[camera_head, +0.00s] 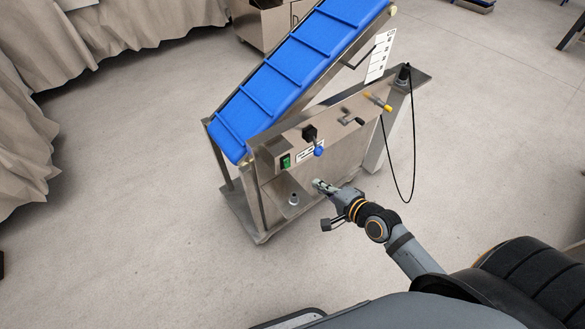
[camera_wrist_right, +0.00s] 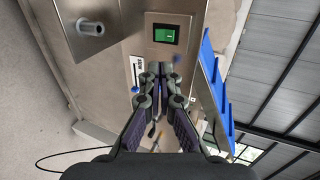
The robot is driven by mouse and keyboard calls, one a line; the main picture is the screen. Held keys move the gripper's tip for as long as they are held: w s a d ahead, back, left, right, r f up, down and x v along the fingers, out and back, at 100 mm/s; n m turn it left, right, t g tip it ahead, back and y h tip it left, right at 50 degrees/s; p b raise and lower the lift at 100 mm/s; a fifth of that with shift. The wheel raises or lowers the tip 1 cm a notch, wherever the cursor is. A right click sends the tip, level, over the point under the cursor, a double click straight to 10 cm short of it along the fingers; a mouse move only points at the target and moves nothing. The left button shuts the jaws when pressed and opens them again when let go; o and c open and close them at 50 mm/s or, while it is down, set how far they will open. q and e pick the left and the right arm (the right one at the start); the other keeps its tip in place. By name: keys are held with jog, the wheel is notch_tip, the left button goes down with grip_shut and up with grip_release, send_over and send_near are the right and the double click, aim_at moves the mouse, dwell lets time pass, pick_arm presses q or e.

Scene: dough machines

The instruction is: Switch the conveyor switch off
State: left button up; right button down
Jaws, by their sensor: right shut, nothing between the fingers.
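The conveyor (camera_head: 292,62) has a sloping blue belt above a steel frame. The conveyor switch (camera_head: 286,161), a small green rocker in a dark surround, sits low on the left of its steel panel. In the right wrist view the green switch (camera_wrist_right: 164,34) shows beyond my fingertips. Its on or off position cannot be told. My right gripper (camera_head: 318,185) is shut and empty, in front of the panel, below and to the right of the switch and apart from it. In the right wrist view its fingers (camera_wrist_right: 160,70) are together. My left gripper is not in view.
A blue-tipped lever (camera_head: 319,151) and a white label (camera_head: 311,154) are right of the switch. A yellow-ended handle (camera_head: 377,102) sticks out further right. A black cable (camera_head: 412,150) hangs at the frame's right. Open floor (camera_head: 130,230) lies left.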

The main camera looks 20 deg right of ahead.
jog(key=b, duration=0.2)
send_near(288, 166)
jog(key=x, duration=0.7)
jog(key=shift+r, duration=0.1)
jog(key=t+b, duration=0.1)
jog(key=b, duration=0.7)
jog(key=shift+w+f+t+y, duration=0.2)
jog(key=shift+f+t+y, duration=0.2)
jog(key=shift+r, duration=0.1)
